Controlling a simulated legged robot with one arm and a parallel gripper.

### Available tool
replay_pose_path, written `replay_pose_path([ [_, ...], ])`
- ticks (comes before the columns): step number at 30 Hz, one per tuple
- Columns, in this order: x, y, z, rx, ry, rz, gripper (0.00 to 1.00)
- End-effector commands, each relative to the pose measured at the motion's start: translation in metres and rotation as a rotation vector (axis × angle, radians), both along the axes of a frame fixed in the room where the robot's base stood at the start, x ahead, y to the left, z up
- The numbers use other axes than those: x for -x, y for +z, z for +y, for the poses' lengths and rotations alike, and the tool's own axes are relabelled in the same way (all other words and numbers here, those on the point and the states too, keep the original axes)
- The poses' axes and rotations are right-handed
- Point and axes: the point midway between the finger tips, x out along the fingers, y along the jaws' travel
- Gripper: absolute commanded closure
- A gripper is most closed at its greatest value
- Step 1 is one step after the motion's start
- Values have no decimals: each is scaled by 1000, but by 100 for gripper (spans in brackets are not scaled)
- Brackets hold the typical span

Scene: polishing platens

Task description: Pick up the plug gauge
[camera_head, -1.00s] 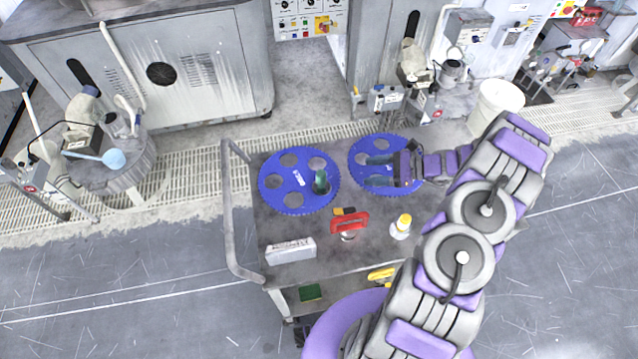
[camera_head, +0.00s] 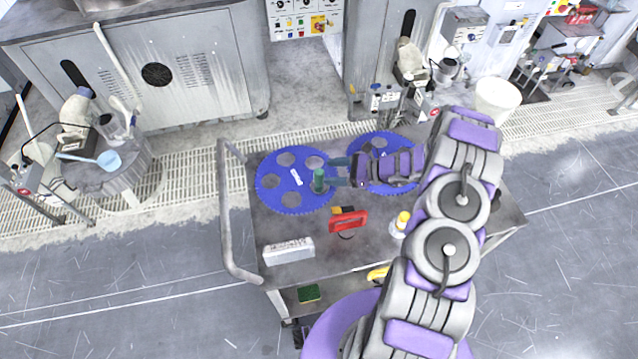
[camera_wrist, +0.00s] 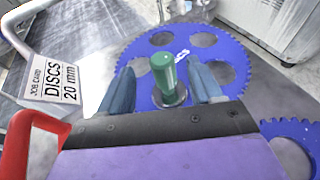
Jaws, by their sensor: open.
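The plug gauge, with a green handle (camera_head: 319,181) and a metal lower part, stands upright at the right edge of the left blue toothed disc. In the wrist view its green handle (camera_wrist: 163,74) shows between my two fingers. My gripper (camera_head: 335,172) is open, and its blue-grey fingers reach left toward the gauge. In the wrist view my gripper (camera_wrist: 163,90) has one finger on each side of the gauge. I cannot tell whether either finger touches it.
The left blue disc (camera_head: 281,201) and right blue disc (camera_head: 372,140) lie on the cart top (camera_head: 350,265). A red-handled tool (camera_head: 348,221), a yellow-topped bottle (camera_head: 403,220) and a job card block (camera_head: 289,251) stand nearer the front. A cart handle (camera_head: 224,215) rises at left.

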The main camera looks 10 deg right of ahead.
Motion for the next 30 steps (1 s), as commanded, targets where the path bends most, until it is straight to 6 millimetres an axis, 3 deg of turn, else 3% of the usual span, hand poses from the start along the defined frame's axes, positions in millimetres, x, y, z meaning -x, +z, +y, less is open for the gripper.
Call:
replay_pose_path([
  [12,-20,-17,41,1,2,2,35],
  [21,-22,-18,44,1,0,0,35],
  [30,-22,-17,44,1,0,0,64],
])
